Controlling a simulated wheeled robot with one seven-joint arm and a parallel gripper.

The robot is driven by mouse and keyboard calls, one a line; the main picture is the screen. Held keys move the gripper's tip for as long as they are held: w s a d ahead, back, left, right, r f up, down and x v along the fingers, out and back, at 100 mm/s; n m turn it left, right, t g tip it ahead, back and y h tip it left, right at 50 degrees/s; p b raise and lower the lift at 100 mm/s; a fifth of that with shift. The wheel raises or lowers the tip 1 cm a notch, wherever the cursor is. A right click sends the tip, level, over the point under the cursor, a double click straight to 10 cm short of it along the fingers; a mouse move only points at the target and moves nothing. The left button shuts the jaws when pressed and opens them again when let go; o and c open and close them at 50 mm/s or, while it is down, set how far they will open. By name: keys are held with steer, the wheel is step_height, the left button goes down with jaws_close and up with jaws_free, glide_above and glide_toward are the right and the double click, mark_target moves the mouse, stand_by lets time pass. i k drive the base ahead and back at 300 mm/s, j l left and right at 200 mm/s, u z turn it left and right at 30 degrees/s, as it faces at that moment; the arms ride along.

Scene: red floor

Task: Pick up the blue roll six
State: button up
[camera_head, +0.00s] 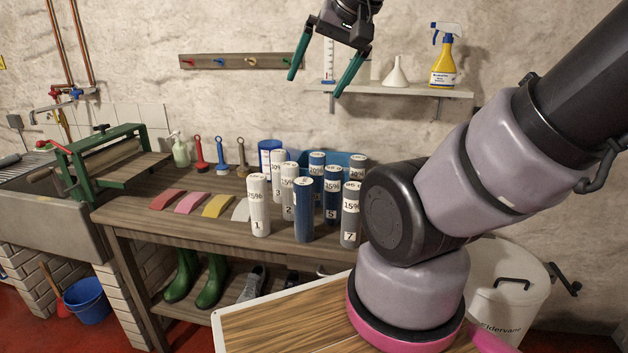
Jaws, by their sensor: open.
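Several upright rolls stand grouped on the wooden bench. Three are blue: a front one (304,212) whose number I cannot read, one marked 5 (332,195), and one at the back (317,170) whose number is partly hidden. I cannot tell by its number which is six. White rolls marked 1 (259,205), 2 (288,195) and 3 (278,180) stand to the left. A grey roll marked 7 (350,220) stands at right. My gripper (316,84) is open and empty, high above the rolls, in front of the wall.
A wall shelf (400,90) holds a yellow spray bottle (443,62) and a funnel (397,72). A blue bin (343,160) and a blue can (268,150) stand behind the rolls. Coloured sheets (190,203) lie left on the bench (140,215). My arm covers the right side.

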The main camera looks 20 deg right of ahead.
mark_target(317, 160)
steer(key=i+j+z, duration=0.2)
steer(key=j, duration=0.15)
steer(key=i+j+z, duration=0.2)
steer(key=j, duration=0.2)
steer(key=i+j+z, duration=0.2)
steer(key=j, duration=0.2)
